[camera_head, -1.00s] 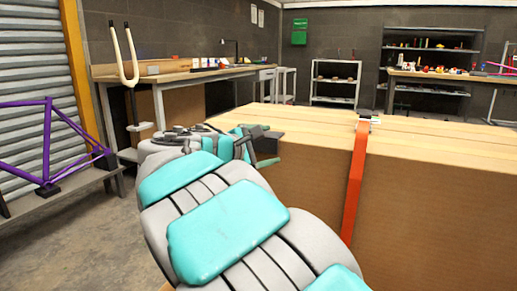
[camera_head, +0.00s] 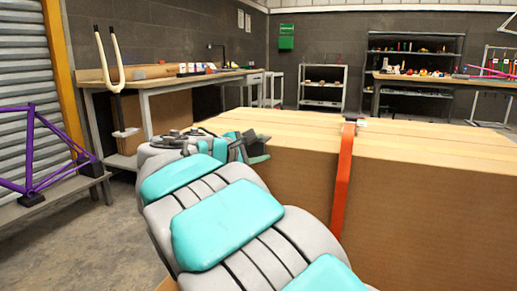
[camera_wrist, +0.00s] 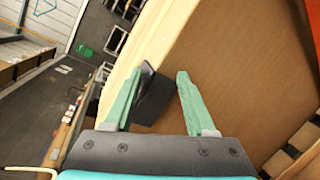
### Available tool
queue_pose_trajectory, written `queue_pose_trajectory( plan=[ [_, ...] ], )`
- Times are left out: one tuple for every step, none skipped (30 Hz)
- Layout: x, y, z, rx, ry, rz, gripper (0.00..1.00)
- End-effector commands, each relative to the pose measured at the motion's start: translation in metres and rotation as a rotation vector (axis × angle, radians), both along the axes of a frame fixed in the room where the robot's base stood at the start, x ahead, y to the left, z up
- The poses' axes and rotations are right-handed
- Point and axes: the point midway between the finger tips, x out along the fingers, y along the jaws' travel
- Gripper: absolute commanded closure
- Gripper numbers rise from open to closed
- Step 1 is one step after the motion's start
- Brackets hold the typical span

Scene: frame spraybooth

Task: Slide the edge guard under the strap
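The edge guard (camera_wrist: 152,97) is a small dark piece at the carton's top edge. In the wrist view it lies between my gripper's (camera_wrist: 152,85) green fingers, close against the left finger, with a gap to the right one. My gripper is open. In the head view my gripper (camera_head: 250,148) is at the carton's near left corner and partly hides the guard. The orange strap (camera_head: 343,185) runs down the carton's front face to the right, apart from my gripper. A dark buckle (camera_head: 351,120) sits on it at the top edge. The strap also shows in the wrist view (camera_wrist: 309,22).
The large carton (camera_head: 440,205) with a pale top fills the right. A workbench (camera_head: 165,80) stands behind left, and a purple bike frame (camera_head: 45,150) is at far left. Shelves (camera_head: 322,88) stand at the back. The carton's front between my gripper and the strap looks clear.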

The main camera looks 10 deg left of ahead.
Motion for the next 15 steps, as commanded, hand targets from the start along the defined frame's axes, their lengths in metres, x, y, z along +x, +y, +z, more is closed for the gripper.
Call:
queue_pose_trajectory(
  plan=[
    [0.0001, 0.0002, -0.0014, 0.000, 0.002, 0.000, 0.65],
    [0.0001, 0.0003, -0.0016, 0.000, 0.002, 0.000, 0.68],
    [0.0001, 0.0003, -0.0017, 0.000, 0.002, 0.000, 0.72],
    [0.0001, 0.0003, -0.0019, 0.000, 0.003, 0.000, 0.76],
    [0.0001, 0.0003, -0.0021, 0.000, 0.004, 0.000, 0.79],
    [0.0002, 0.0003, -0.0023, 0.000, 0.004, 0.000, 0.84],
    [0.0002, 0.0004, -0.0025, 0.000, 0.004, 0.000, 0.87],
    [0.0002, 0.0003, -0.0027, 0.001, 0.005, 0.000, 0.90],
    [0.0002, 0.0004, -0.0029, 0.001, 0.005, 0.000, 0.95],
    [0.0002, 0.0004, -0.0032, 0.000, 0.005, 0.000, 0.98],
    [0.0002, 0.0005, -0.0034, 0.000, 0.006, 0.000, 1.00],
    [0.0002, 0.0004, -0.0037, 0.000, 0.006, 0.000, 1.00],
    [0.0002, 0.0005, -0.0040, 0.000, 0.006, 0.001, 1.00],
    [0.0003, 0.0005, -0.0041, 0.001, 0.007, 0.000, 1.00],
    [0.0002, 0.0006, -0.0045, 0.001, 0.007, 0.000, 1.00]
  ],
)
